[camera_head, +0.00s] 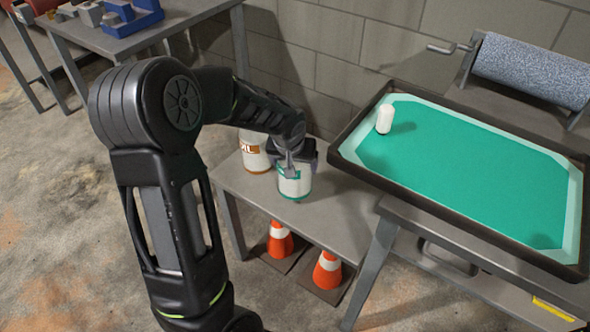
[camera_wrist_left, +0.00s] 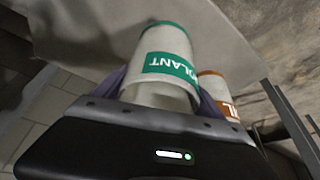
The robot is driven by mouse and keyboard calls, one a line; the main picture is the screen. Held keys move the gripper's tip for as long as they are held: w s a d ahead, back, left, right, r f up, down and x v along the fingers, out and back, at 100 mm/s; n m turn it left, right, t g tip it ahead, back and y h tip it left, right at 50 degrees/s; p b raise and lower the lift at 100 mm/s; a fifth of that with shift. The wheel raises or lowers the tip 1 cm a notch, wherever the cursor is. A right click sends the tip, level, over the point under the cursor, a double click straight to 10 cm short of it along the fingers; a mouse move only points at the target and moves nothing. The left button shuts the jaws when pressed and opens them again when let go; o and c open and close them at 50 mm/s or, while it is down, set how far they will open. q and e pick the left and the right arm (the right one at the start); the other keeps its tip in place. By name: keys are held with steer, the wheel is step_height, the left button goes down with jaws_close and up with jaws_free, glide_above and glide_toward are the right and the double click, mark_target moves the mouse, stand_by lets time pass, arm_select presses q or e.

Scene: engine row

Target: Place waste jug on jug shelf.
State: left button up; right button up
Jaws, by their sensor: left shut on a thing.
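My left gripper (camera_head: 292,160) is shut on a white jug (camera_head: 295,184) with a green label. In the left wrist view the jug (camera_wrist_left: 168,60) sits between the fingers, and its label reads "OLANT" in part. The jug is over the grey shelf (camera_head: 335,212); I cannot tell whether its base touches the top. A second white jug (camera_head: 256,158) with an orange label stands on the shelf, just left of and behind the held one; it also shows in the wrist view (camera_wrist_left: 221,95). Neither visible label reads "waste". My right gripper is out of view.
Orange cones (camera_head: 327,272) stand under the shelf. At right, a dark-rimmed tray (camera_head: 480,117) with a green floor holds a small white cylinder (camera_head: 384,119). A grey roller (camera_head: 530,72) is behind it. The shelf's right part is clear. A block wall (camera_head: 330,75) stands behind.

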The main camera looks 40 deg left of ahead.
arm_select(q)
step_height(320, 180, down, 2)
steer(key=shift+f, duration=0.15)
steer(key=shift+f+b, duration=0.1)
steer(key=shift+b, duration=0.2)
steer(key=o, duration=1.4)
steer(key=shift+o, duration=0.2)
steer(key=shift+r+p, duration=0.25)
steer(key=shift+p, duration=0.05)
steer(key=p+v, duration=0.1)
steer(key=v, duration=1)
steer(key=shift+r+p, duration=0.4)
steer(key=shift+s+d, duration=0.1)
steer(key=shift+s, duration=0.05)
